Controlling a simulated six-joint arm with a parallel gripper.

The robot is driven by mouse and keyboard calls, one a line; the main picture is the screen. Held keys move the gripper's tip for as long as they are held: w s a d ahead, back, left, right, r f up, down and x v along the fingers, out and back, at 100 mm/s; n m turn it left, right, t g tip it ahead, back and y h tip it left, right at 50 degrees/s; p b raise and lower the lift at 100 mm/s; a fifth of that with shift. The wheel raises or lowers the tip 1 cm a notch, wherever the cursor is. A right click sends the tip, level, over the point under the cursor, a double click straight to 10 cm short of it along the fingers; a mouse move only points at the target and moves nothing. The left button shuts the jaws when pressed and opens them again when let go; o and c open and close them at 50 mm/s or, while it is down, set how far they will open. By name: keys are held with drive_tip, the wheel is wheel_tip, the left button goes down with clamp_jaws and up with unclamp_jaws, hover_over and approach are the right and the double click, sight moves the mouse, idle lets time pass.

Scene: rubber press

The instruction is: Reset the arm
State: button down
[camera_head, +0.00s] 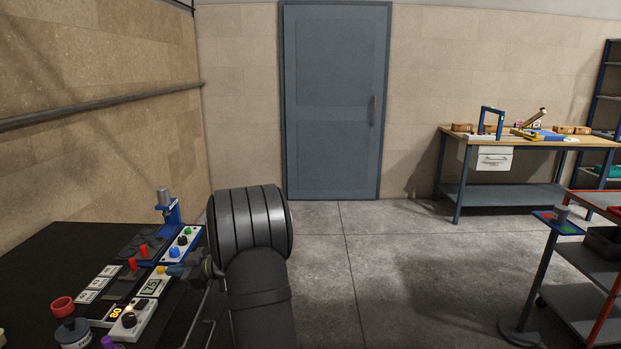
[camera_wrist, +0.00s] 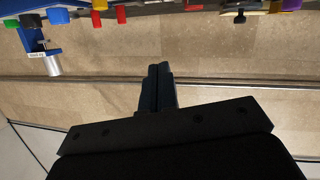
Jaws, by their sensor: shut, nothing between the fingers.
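In the wrist view my gripper (camera_wrist: 158,72) has its two dark fingers side by side and touching, with nothing between them. It points at the tan wall, and the table's things lie along the top edge of that view, apart from the fingertips. In the head view my dark, ribbed arm stands at the lower middle, beside the right edge of the black table (camera_head: 60,245). Its fingertips cannot be made out clearly there.
Near my arm on the table are a blue press (camera_head: 172,212), a blue-edged button box (camera_head: 182,243), a display unit (camera_head: 152,286), a white knob box (camera_head: 133,318), a red ring (camera_head: 62,306) and a grey bottle (camera_head: 73,333).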

drive_tip(key=w+a+r+m+t+h, duration=0.2)
drive_tip(key=w+r+m+t+h, duration=0.25)
drive_tip(key=w+m, duration=0.25)
drive_tip(key=w+a+r+m+t+h, duration=0.1)
drive_tip(key=w+r+m+t+h, duration=0.3)
drive_tip(key=w+m+t+h, duration=0.25)
drive_tip(key=s+a+m+g+h, duration=0.3)
drive_tip(key=s+a+m+g, duration=0.1)
drive_tip(key=s+g, duration=0.3)
drive_tip(key=shift+s, duration=0.75)
idle(0.5)
